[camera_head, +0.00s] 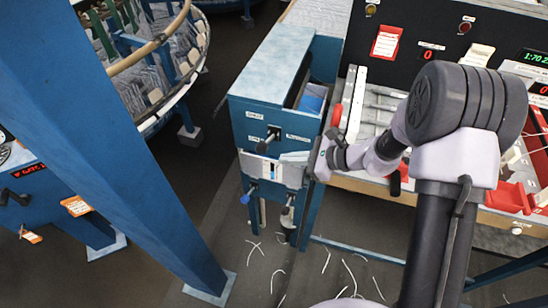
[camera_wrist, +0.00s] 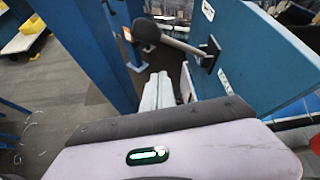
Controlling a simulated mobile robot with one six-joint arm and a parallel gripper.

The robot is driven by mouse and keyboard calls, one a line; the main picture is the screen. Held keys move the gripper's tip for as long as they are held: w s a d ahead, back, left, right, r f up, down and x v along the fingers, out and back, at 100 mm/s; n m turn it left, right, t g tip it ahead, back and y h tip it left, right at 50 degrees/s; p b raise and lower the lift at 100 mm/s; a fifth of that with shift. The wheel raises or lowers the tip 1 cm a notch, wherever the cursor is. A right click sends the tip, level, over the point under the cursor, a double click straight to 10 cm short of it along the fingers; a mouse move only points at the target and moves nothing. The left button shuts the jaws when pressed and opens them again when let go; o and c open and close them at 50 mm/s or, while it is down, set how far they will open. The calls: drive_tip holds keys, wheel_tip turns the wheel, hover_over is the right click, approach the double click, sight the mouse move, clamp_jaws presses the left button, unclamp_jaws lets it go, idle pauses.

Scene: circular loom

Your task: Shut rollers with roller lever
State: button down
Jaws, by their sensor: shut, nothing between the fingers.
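The lever with a dark knob (camera_head: 268,140) sticks out from the front of a blue cabinet (camera_head: 262,92). In the wrist view the lever (camera_wrist: 170,40) reaches left from its black mount on a blue panel (camera_wrist: 262,50). My gripper (camera_wrist: 160,90) is shut and empty, with its pale fingers below the lever and apart from it as far as I can tell. In the head view my wrist is beside the cabinet's right edge. Pale pieces on the cabinet front below the lever are too small to tell apart, so I cannot make out the rollers' state.
Two more handles hang low on the cabinet front, one blue-tipped (camera_head: 247,195) and one grey (camera_head: 287,212). A thick blue post (camera_head: 110,130) slants across the left. A control panel (camera_head: 440,30) stands at right. White thread scraps lie on the dark floor.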

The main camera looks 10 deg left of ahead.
drive_tip(key=v, duration=0.5)
drive_tip(key=shift+w+d+r+p, duration=0.1)
drive_tip(key=shift+d+p, duration=0.15)
drive_tip(key=shift+p, duration=0.05)
drive_tip(key=s+d+r+n+h+b, duration=0.35)
drive_tip(key=s+r+n+b, duration=0.4)
drive_tip(key=s, duration=0.35)
drive_tip(key=s+d+n+t+h+b, duration=0.3)
drive_tip(key=s+d+n+h, duration=0.3)
drive_tip(key=s+d, duration=0.3)
drive_tip(key=s+b, duration=0.1)
drive_tip(key=s, duration=0.1)
drive_tip(key=shift+s+d+t+h, duration=0.35)
drive_tip(key=shift+s+t, duration=0.05)
drive_tip(key=shift+r, duration=0.1)
